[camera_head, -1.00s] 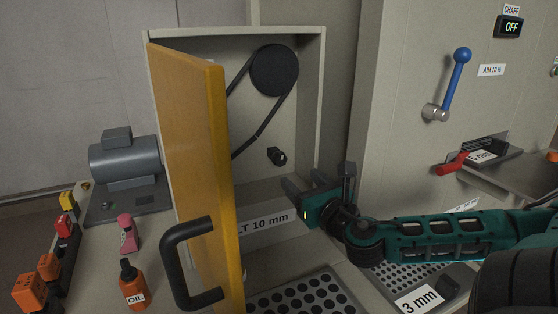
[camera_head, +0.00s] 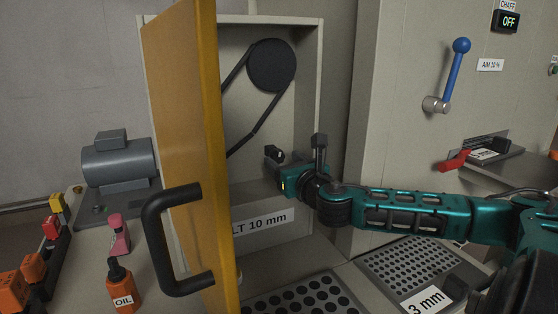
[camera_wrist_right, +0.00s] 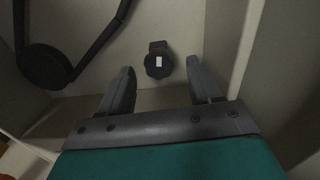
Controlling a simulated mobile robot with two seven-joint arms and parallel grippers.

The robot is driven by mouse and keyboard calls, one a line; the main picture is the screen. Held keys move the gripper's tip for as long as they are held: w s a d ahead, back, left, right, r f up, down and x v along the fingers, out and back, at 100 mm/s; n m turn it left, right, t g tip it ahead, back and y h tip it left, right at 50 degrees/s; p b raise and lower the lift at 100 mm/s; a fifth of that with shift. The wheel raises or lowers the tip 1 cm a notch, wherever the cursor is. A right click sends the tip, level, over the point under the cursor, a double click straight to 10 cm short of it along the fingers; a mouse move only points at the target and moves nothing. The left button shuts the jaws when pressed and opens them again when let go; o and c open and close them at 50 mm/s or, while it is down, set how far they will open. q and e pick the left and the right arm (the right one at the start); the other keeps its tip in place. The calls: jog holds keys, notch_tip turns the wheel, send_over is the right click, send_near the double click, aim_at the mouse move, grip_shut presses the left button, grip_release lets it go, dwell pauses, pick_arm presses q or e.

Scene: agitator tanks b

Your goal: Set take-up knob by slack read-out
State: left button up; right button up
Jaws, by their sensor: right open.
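The small black take-up knob (camera_head: 273,153) sits on the back wall of the open cabinet, below the belt (camera_head: 262,120) and pulley (camera_head: 271,66). In the right wrist view the knob (camera_wrist_right: 158,64) has a white mark on its face. My right gripper (camera_head: 277,172) reaches into the cabinet and partly overlaps the knob. In the wrist view its open fingers (camera_wrist_right: 159,84) stand either side of the knob, apart from it. A label reading "LT 10 mm" (camera_head: 264,222) is on the cabinet front, its left part hidden by the door. My left gripper is not in view.
The yellow door (camera_head: 185,130) with its black handle (camera_head: 160,240) stands open left of the gripper. The cabinet's right wall (camera_head: 310,90) is close to my right wrist. A motor (camera_head: 118,162), oil bottle (camera_head: 121,285) and perforated trays (camera_head: 405,262) are around.

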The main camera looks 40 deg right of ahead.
aim_at(279, 157)
jog(key=shift+x, duration=1.45)
jog(key=shift+w+a, duration=0.1)
jog(key=shift+c, duration=0.4)
jog(key=c, duration=1)
jog(key=shift+o, duration=0.2)
